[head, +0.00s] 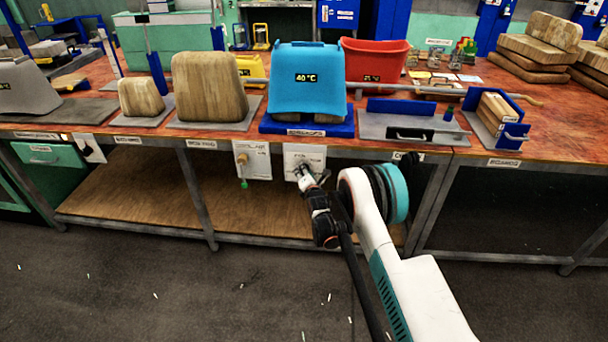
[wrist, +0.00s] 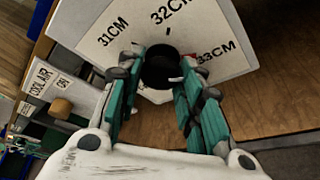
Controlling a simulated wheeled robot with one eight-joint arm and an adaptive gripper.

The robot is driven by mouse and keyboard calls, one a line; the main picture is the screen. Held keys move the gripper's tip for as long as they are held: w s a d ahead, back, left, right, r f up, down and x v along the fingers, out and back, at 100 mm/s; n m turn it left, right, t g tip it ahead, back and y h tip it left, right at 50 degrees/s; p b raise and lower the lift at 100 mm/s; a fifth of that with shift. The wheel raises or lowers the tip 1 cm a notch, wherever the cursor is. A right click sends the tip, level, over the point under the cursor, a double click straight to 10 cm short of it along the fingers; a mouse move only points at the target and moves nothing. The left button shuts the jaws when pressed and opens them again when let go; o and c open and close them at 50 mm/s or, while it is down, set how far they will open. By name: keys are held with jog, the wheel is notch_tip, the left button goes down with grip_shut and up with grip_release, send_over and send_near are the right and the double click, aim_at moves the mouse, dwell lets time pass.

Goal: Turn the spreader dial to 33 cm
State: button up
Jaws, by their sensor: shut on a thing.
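The spreader dial is a black round knob (wrist: 160,70) on a white panel (wrist: 105,32), marked 31CM, 32CM and 33CM in the wrist view. My gripper (wrist: 158,80) has its teal-and-grey fingers on either side of the knob and is shut on it. A small white mark shows on the knob's lower right side, and a bit of red lies beside the knob toward 33CM. I cannot tell the exact setting. In the head view the panel (head: 304,151) hangs from the bench's front edge, with my gripper (head: 304,172) against its lower part.
A cool air panel (wrist: 41,80) with a tan knob (wrist: 61,107) is just left of the dial; it also hangs left in the head view (head: 252,168). A blue press (head: 309,75) reading 40 °C stands above. A wooden lower shelf (head: 140,190) lies underneath.

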dwell(0.4)
jog(key=o, duration=1.1)
jog(key=shift+c, duration=0.2)
jog(key=v, duration=1.2)
jog(key=shift+d, duration=0.1)
